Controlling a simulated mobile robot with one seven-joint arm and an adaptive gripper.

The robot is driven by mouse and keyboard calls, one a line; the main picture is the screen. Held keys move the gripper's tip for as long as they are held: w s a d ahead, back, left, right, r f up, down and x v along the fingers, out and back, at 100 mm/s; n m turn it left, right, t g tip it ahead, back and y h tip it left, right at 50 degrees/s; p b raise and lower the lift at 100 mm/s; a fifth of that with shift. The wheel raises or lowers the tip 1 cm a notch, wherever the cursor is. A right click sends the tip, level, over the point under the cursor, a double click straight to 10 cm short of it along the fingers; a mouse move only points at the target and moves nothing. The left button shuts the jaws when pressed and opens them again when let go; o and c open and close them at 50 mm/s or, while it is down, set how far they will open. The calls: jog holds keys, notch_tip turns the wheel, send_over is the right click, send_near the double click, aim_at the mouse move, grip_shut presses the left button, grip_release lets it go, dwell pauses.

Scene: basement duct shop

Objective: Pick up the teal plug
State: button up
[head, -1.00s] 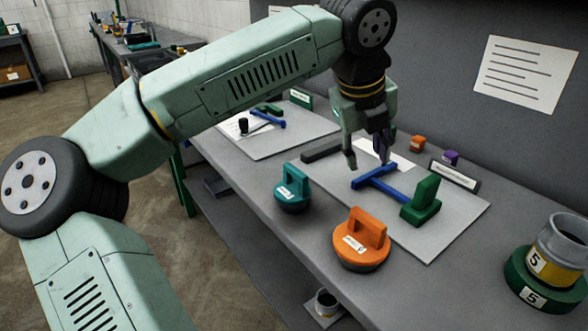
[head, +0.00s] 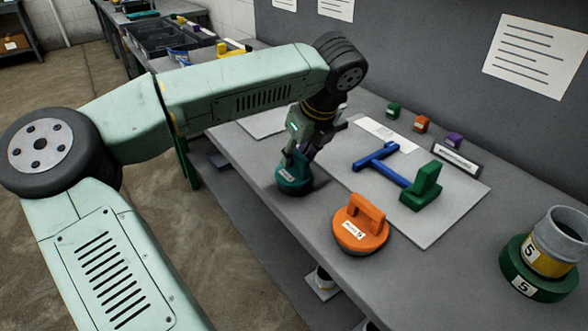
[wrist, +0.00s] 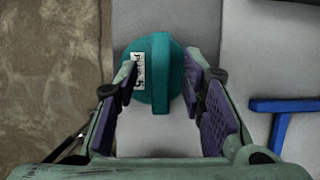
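The teal plug (head: 292,178) stands on the bench near its front edge. It is round with an upright bar handle and a white label. My gripper (head: 308,153) is just above it and partly hides it in the head view. In the wrist view the teal plug (wrist: 161,48) lies between the two fingers of my gripper (wrist: 160,78). The fingers are apart, one on each side of the handle, with a gap showing on both sides. The left finger overlaps the label side of the plug.
An orange plug (head: 361,232) stands to the right on the bench front. A blue T-shaped piece (head: 383,168) and a green block (head: 423,192) lie on a grey sheet (head: 440,228). A grey cup on a green base (head: 538,278) stands at far right.

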jog(key=shift+x, duration=0.8)
jog(key=shift+c, duration=0.2)
grip_shut()
